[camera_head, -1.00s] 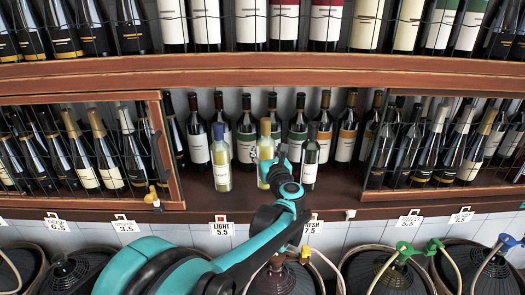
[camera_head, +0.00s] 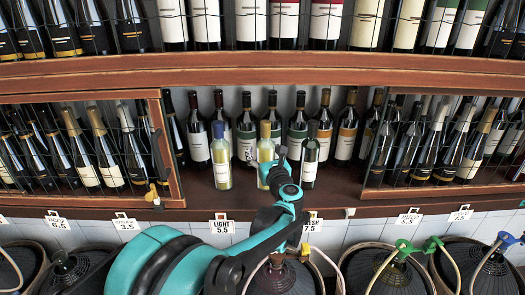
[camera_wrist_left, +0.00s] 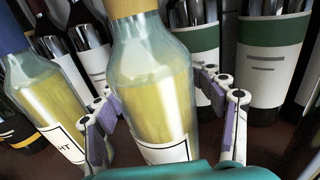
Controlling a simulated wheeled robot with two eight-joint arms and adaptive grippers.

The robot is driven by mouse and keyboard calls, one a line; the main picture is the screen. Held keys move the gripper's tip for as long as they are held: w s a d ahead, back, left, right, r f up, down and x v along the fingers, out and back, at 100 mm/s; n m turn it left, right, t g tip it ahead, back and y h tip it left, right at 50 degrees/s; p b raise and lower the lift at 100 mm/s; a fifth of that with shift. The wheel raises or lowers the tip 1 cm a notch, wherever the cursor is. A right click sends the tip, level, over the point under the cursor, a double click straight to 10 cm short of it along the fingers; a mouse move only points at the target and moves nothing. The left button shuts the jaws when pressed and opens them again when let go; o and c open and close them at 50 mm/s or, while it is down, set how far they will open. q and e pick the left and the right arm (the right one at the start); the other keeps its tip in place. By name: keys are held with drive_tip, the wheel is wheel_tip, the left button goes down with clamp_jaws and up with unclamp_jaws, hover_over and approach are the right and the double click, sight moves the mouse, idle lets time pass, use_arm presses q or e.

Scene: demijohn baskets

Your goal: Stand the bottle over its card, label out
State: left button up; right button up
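A bottle of yellow liquid with a yellow cap (camera_head: 265,150) stands in the middle of the shelf's front row. It fills the centre of the left wrist view (camera_wrist_left: 152,80), and part of its white label shows low down. My left gripper (camera_head: 268,158) is around this bottle, one purple-padded finger on each side. Narrow gaps seem to show between pads and glass, so it looks open; contact is unclear. My right gripper is out of view.
The LIGHT card (camera_head: 222,227) hangs on the shelf edge below the left bottle. Another card (camera_head: 314,225) is partly behind my arm, which hides the edge below the middle bottle. Dark bottles (camera_head: 198,140) stand close behind. Wire-fronted racks flank the bay; demijohns (camera_head: 400,265) stand below.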

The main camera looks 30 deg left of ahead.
use_arm(q)
drive_tip(key=b, duration=0.3)
approach(269, 159)
drive_tip(key=shift+x, duration=2.15)
